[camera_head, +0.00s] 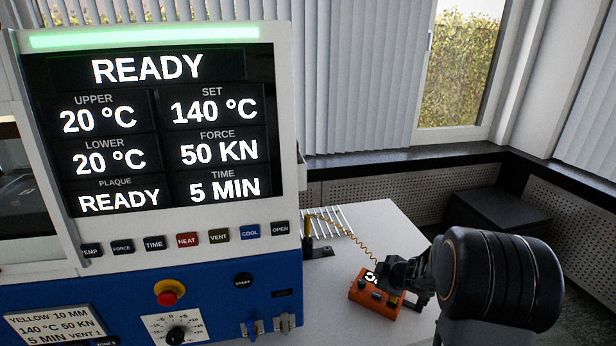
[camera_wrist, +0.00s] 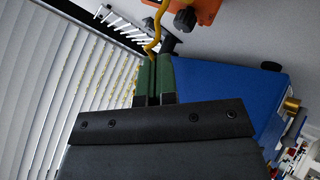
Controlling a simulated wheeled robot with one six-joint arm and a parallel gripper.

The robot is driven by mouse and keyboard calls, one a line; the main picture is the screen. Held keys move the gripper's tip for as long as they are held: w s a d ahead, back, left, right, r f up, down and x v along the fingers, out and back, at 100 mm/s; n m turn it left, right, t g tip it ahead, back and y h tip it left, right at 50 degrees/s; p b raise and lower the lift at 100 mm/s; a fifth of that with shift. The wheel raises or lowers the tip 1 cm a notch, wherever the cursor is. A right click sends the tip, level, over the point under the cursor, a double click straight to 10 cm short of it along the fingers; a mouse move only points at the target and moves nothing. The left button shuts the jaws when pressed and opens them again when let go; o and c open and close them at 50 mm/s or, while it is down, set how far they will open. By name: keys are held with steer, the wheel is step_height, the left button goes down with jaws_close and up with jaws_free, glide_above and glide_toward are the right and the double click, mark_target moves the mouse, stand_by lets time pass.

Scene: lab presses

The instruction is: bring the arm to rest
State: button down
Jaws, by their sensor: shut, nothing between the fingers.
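My arm comes in from the right in the head view, and my gripper (camera_head: 398,274) is at its left end, over or beside an orange box on the light bench top. I cannot tell from this view whether it touches the box. In the wrist view my gripper's two green fingers (camera_wrist: 155,75) are together, with nothing seen between them. The lab press (camera_head: 190,265) stands to the left of the arm. Its screen (camera_head: 165,125) reads READY, upper and lower 20 °C, set 140 °C, 50 KN, 5 MIN, plaque READY.
The orange box (camera_head: 372,296) has dark knobs and a yellow coiled cable (camera_head: 347,228). A white wire rack (camera_head: 328,222) lies behind it on the bench (camera_head: 385,222). The press's blue body (camera_wrist: 225,95) is close right of the fingers in the wrist view. A dark block (camera_head: 500,215) stands at the back right.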

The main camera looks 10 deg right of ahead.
steer(key=s+r+m+h, duration=0.6)
steer(key=s+r+m, duration=0.15)
steer(key=r, duration=0.45)
steer(key=s+a+m+g+y, duration=0.3)
steer(key=s+a, duration=0.7)
steer(key=s, duration=0.4)
steer(key=shift+a+r+m+g, duration=0.15)
steer(key=shift+r+m+g, duration=0.3)
steer(key=shift+m+g, duration=0.4)
